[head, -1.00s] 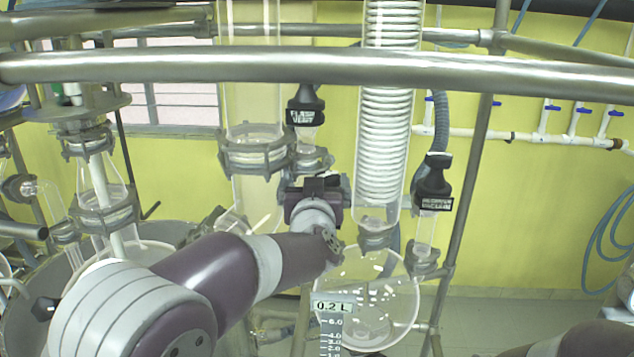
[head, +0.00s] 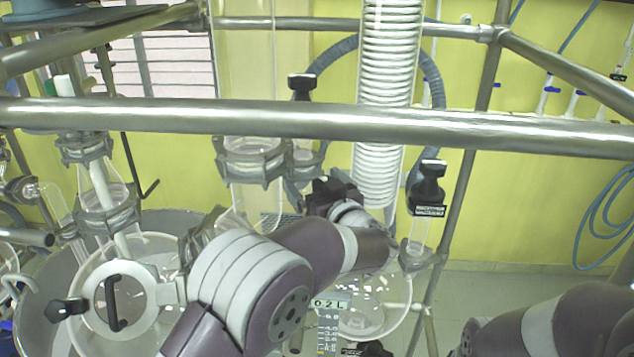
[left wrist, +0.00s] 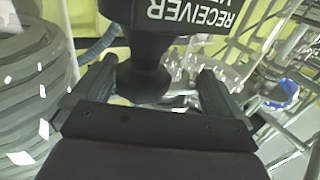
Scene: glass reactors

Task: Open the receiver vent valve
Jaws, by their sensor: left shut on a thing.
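The receiver vent valve (left wrist: 190,22) is black with a white-lettered label, upside down in the left wrist view; only "RECEIVER" and part of the following word show. Its dark rounded knob (left wrist: 146,84) sits between the fingers of my left gripper (left wrist: 152,88), which is shut on it. In the head view my left gripper (head: 325,194) is small and partly hidden by its wrist, left of the coiled glass column. The valve in its grip cannot be made out there. My right arm (head: 575,322) enters at lower right; its gripper cannot be made out.
A metal rail (head: 300,118) crosses in front of the glassware. A black-capped valve (head: 428,190) stands right of the coil column (head: 388,50), another (head: 301,86) left of it. A round glass flask (head: 385,310) hangs below, partly behind my left arm.

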